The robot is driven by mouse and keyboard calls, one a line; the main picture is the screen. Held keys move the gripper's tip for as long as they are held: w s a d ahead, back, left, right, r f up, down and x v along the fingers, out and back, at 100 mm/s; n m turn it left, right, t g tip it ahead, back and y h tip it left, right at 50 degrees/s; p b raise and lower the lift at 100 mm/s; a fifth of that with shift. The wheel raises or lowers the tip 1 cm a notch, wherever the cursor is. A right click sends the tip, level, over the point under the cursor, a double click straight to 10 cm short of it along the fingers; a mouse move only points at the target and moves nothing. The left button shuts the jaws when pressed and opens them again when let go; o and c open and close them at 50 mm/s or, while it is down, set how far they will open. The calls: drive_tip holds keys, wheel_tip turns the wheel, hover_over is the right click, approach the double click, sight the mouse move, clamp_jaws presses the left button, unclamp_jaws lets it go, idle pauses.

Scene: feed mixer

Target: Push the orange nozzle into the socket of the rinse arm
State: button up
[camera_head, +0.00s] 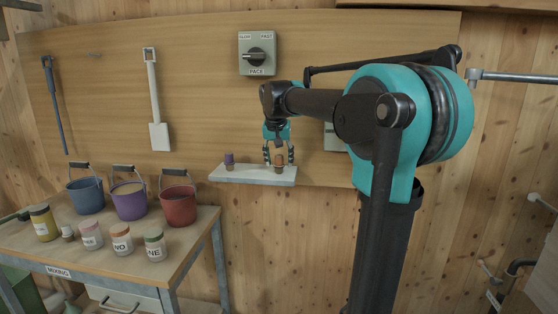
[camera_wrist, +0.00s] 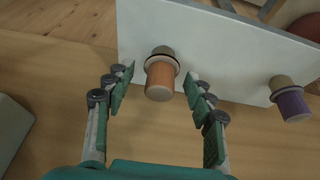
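The orange nozzle (camera_wrist: 160,77) stands on a small white shelf (camera_wrist: 140,27) on the wooden wall. It also shows in the head view (camera_head: 279,162). My gripper (camera_wrist: 160,82) is open, with one finger on each side of the nozzle. A gap shows between the nozzle and each finger in the wrist view. In the head view my gripper (camera_head: 279,158) is at the right part of the shelf. A grey pipe (camera_head: 515,77) with a fitting at its end sticks out at the upper right; I cannot tell if it is the rinse arm. No socket shows clearly.
A purple nozzle (camera_head: 229,161) stands on the same shelf, left of the orange one. A PACE switch box (camera_head: 257,54) is on the wall above. A table (camera_head: 150,262) with buckets and several jars is at the lower left.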

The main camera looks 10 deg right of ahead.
drive_tip(key=v, duration=1.7)
drive_tip(key=shift+s, duration=0.2)
drive_tip(key=shift+a+r, duration=0.1)
drive_tip(key=shift+r, duration=0.05)
